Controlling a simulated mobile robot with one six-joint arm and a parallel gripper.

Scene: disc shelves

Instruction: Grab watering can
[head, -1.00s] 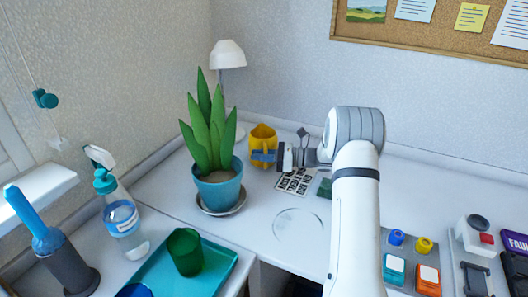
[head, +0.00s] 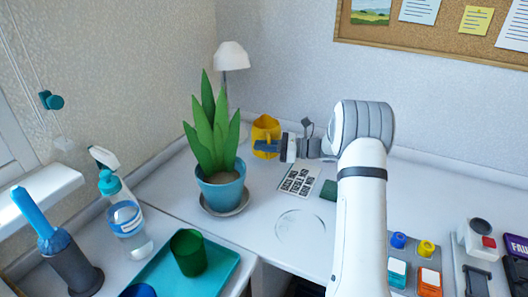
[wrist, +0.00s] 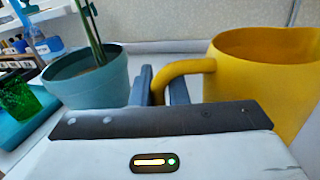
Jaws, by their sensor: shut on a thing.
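The yellow watering can (head: 265,129) stands at the back of the desk, to the right of the potted plant in the head view. In the wrist view the yellow watering can (wrist: 262,75) fills the right side, and its curved handle reaches left between my fingers. My gripper (head: 268,146) comes in from the right in the head view. In the wrist view my gripper (wrist: 160,82) is shut on the can's handle. The can's lower part is partly hidden by my gripper.
A teal pot (head: 222,192) with a tall green plant stands on a saucer just left of the can. A white lamp (head: 231,56) is behind. A printed card (head: 298,181) lies in front of my gripper. A teal tray (head: 215,265) with a green cup is at the front left.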

